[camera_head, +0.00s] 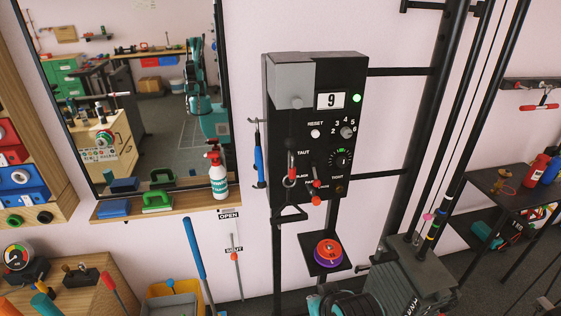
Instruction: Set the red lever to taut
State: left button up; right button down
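A black control panel (338,120) with a grey block at its upper left hangs on the wall in the head view. It shows the digit 9, a lit green lamp, and the labels TAUT, SLACK and TIGHT. A small red-handled lever (291,165) hangs near the TAUT and SLACK labels at the panel's lower left. More small red handles (316,185) show just right of it, below a dial. The parts are small, and I cannot tell which label the lever points to. Neither of my grippers can be made out in the view.
A mirror (150,90) and a shelf (165,205) with a spray bottle (217,175) stand left of the panel. A red-tipped wall lever (235,256) sits by OPEN and SHUT labels. Black rack posts (425,150) stand at right. An orange-purple disc (328,253) lies below the panel.

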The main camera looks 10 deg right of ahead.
aim_at(317, 182)
jog(key=i+l+u, duration=0.6)
jog(key=k+l+z, duration=0.15)
jog(key=l+z, duration=0.15)
jog(key=l, duration=0.25)
jog(key=k+l+z, duration=0.15)
jog(key=l, duration=0.15)
jog(key=k+z, duration=0.2)
jog(key=i+l, duration=0.05)
